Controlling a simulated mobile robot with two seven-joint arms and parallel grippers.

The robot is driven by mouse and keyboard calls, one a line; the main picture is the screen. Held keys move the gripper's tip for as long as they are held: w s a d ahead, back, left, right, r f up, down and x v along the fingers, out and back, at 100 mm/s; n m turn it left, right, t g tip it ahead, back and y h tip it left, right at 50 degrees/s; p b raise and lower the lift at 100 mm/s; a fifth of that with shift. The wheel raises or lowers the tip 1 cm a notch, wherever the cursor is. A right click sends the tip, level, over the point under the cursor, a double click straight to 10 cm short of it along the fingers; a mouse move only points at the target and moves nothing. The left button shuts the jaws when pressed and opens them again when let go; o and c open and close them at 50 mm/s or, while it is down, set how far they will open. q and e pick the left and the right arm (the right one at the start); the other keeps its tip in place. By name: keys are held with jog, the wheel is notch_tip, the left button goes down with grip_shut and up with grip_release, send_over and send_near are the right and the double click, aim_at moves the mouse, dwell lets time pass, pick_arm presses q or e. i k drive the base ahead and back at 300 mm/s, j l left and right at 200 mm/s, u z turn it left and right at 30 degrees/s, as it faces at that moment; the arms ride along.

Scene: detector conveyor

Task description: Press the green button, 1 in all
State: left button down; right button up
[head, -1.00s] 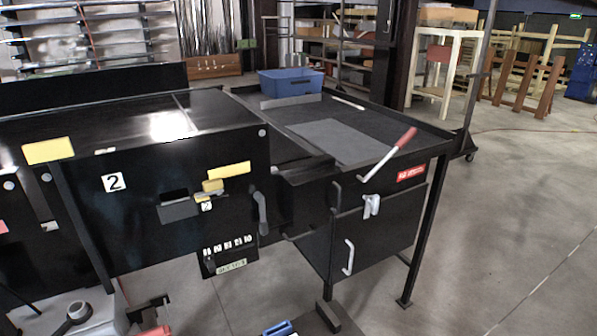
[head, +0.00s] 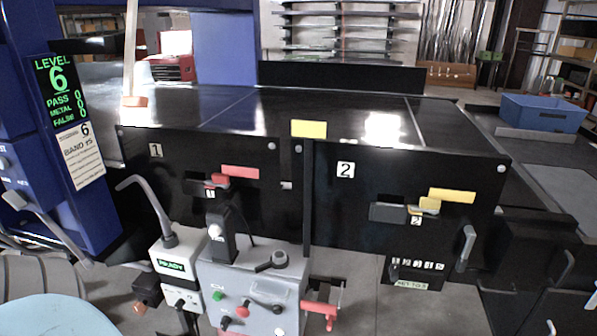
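The green button (head: 217,296) is a small round cap on the sloped front of a grey control box (head: 262,268), at the bottom middle of the head view. The box also carries a dark lever and a dark ring-shaped fitting (head: 272,262) on top. Neither of my grippers shows in the head view, so nothing is seen touching the button.
A white unit (head: 178,262) with a green READY display stands left of the box. A red handle (head: 320,309) sticks out on its right. The black conveyor housing (head: 400,190) rises behind. A blue pillar with a LEVEL 6 display (head: 60,90) stands left.

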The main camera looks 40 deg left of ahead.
aim_at(218, 296)
jog(key=u, duration=1.75)
